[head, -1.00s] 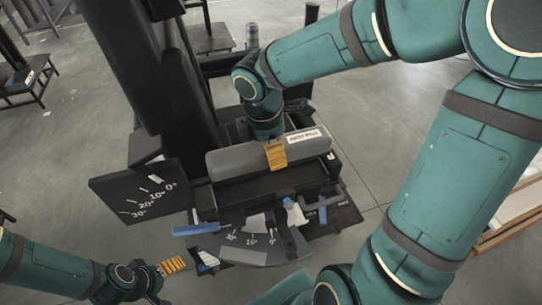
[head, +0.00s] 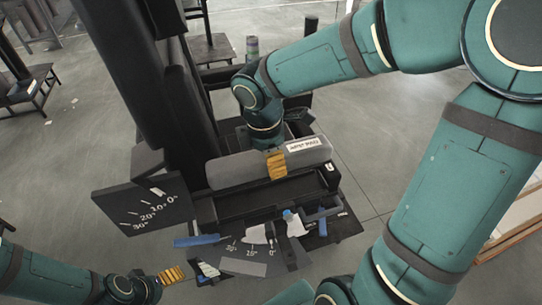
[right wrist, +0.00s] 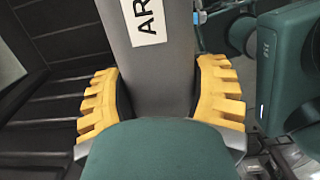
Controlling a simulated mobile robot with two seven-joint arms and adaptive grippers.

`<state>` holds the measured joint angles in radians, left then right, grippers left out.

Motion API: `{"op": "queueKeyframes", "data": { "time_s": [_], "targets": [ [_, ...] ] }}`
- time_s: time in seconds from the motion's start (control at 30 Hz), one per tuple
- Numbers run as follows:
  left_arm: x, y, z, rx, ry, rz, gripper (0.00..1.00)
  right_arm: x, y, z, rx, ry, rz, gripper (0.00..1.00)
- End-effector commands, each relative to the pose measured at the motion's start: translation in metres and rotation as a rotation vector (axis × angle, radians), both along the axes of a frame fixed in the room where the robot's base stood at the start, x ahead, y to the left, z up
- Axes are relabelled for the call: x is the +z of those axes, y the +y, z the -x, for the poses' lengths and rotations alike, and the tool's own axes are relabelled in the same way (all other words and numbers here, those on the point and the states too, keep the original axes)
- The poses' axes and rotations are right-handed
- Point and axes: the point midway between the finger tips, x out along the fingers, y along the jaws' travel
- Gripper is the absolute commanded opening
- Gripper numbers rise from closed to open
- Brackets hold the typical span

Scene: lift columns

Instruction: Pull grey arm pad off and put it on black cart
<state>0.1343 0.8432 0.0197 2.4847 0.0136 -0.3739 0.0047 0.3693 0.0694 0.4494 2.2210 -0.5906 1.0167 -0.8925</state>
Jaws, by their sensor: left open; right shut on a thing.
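The grey arm pad (head: 230,171) is a long rounded bar with a white label at its right end. My right gripper (head: 277,165) is shut across its middle with yellow fingers. In the right wrist view the fingers press both sides of the pad (right wrist: 155,75). The pad is over the black cradle (head: 245,202), and the cradle's inside shows in front of it. My left gripper (head: 172,274) is open and empty at the lower left, apart from the pad. Low black stands (head: 213,48) show at the back; I cannot tell which is the black cart.
A black angle plate (head: 140,205) stands left of the cradle beside a thick black column (head: 140,70). Open grey floor lies to the right.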

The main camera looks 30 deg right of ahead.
Motion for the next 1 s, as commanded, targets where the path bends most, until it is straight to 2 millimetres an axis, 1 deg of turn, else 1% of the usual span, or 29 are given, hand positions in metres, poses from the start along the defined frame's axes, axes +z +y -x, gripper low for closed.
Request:
{"op": "queueKeyframes", "data": {
  "time_s": [0.4, 1.0],
  "targets": [
    [0.003, 0.001, 0.000, 0.000, -0.002, 0.003, 0.86, 0.001, 0.000, 0.000, 0.000, -0.001, 0.000, 0.19],
    [0.030, 0.002, 0.001, -0.001, -0.001, 0.008, 0.86, 0.028, 0.000, 0.000, 0.000, -0.001, 0.000, 0.19]
  ]
}}
